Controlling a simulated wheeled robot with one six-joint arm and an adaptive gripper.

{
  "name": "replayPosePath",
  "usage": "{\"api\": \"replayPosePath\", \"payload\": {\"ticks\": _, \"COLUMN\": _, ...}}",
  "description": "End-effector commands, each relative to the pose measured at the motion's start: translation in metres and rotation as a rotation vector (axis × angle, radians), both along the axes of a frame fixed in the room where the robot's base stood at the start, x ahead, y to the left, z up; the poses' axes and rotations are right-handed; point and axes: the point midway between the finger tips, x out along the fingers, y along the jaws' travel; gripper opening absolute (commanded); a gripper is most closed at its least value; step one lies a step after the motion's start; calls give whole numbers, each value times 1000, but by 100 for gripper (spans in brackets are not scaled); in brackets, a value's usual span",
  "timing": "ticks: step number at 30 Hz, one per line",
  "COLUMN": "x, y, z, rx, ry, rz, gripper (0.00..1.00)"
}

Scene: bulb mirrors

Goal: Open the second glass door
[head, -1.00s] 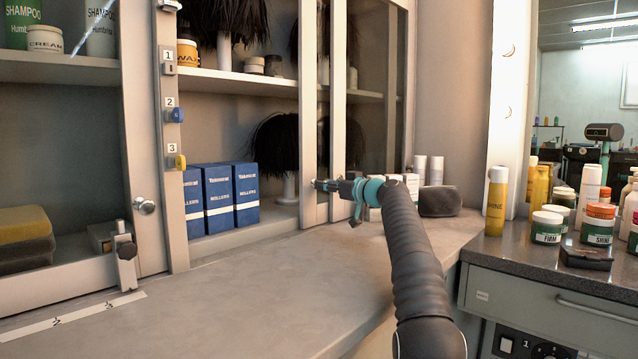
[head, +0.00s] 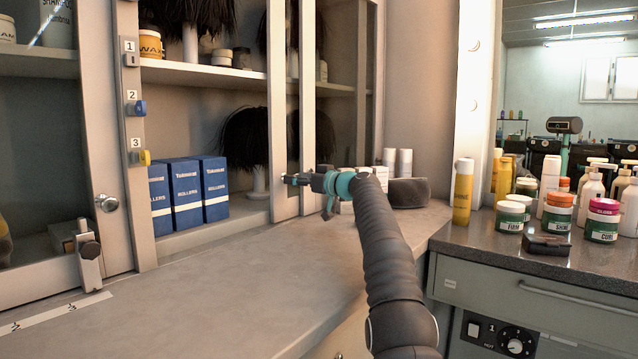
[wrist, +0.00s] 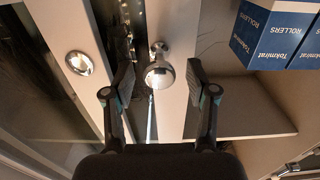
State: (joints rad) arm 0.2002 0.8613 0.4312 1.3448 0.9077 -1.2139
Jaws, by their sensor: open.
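A glass-fronted cabinet fills the left of the head view. At its right, pale-framed glass door panels (head: 340,110) overlap, next to an open bay. My gripper (head: 298,179) is at the lower part of their upright frames. In the wrist view my gripper (wrist: 160,80) is open, with a finger on each side of a round chrome knob (wrist: 159,72) on a pale frame. I cannot tell whether the fingers touch it. A second round chrome fitting (wrist: 78,63) is on the frame to the left. The left glass door (head: 45,120) has its own knob (head: 107,203).
Blue roller boxes (head: 186,192) and a dark wig (head: 250,140) stand in the open bay. A post carries numbered locks (head: 137,107). A metal stop (head: 89,255) stands on the counter (head: 230,290), which is otherwise mostly clear. Bottles and jars (head: 510,215) crowd the right counter.

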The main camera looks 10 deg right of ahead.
Motion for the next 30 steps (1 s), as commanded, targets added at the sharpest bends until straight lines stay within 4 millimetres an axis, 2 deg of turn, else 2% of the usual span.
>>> {"api": "replayPosePath", "payload": {"ticks": 10, "x": -22, "y": -17, "z": 0, "rx": 2, "ry": 1, "rz": -3, "gripper": 57}}
{"api": "replayPosePath", "payload": {"ticks": 24, "x": -75, "y": -60, "z": 0, "rx": 0, "ry": 0, "rz": -3, "gripper": 57}}
{"api": "replayPosePath", "payload": {"ticks": 30, "x": -88, "y": -69, "z": 0, "rx": 1, "ry": -1, "rz": -2, "gripper": 57}}
